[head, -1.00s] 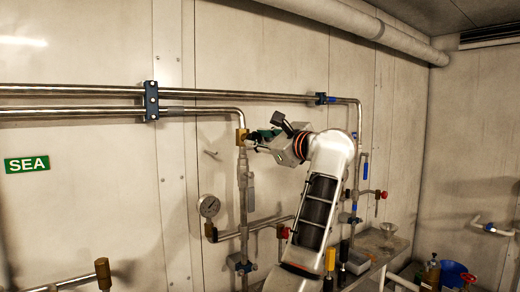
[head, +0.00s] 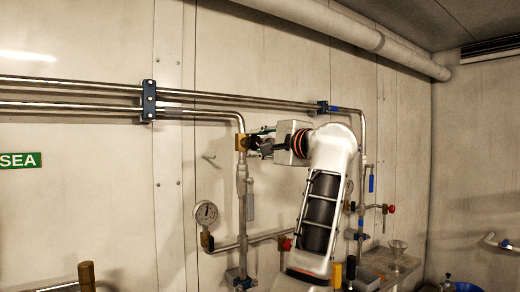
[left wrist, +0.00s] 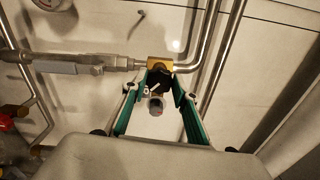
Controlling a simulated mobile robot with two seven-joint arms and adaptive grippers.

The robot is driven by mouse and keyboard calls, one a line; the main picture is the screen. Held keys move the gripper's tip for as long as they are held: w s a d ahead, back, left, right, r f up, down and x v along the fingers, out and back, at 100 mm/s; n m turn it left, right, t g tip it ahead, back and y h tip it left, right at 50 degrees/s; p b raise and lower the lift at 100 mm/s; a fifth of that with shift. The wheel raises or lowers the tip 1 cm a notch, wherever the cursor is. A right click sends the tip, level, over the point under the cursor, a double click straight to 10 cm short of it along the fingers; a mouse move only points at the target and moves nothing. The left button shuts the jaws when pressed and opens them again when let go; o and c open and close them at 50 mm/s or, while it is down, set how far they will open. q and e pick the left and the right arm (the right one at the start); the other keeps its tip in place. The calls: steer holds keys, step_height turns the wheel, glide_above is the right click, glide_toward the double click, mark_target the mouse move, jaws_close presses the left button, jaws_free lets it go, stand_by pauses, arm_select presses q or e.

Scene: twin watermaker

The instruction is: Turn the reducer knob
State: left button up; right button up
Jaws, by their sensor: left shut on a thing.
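The reducer is a brass fitting (head: 241,142) at the top of the vertical pipe, below the bend of the upper pipe run. It also shows in the left wrist view as a brass block (left wrist: 160,63). Its dark knob (left wrist: 157,80) sticks out from the block between the green fingers, with a grey, red-marked end towards the camera. My left gripper (head: 258,143) reaches the reducer from the right and is shut on the knob, one finger on each side in the left wrist view (left wrist: 154,88). The finger contact is small and partly hidden. My right gripper is out of view.
A pressure gauge (head: 206,213) sits on the lower left piping. A grey valve handle (head: 250,202) hangs beside the vertical pipe under the reducer. Blue pipe clamps (head: 149,100) hold the upper pipes. A red knob (head: 284,243) and a funnel (head: 397,247) are lower right.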

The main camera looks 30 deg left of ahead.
arm_select(q)
steer(key=shift+n, duration=0.5)
steer(key=shift+r+b, duration=0.1)
steer(key=shift+b, duration=0.2)
steer(key=o, duration=0.9)
steer(key=shift+o, duration=1)
steer(key=shift+a, duration=0.15)
steer(key=v, duration=0.7)
steer(key=shift+d, duration=0.3)
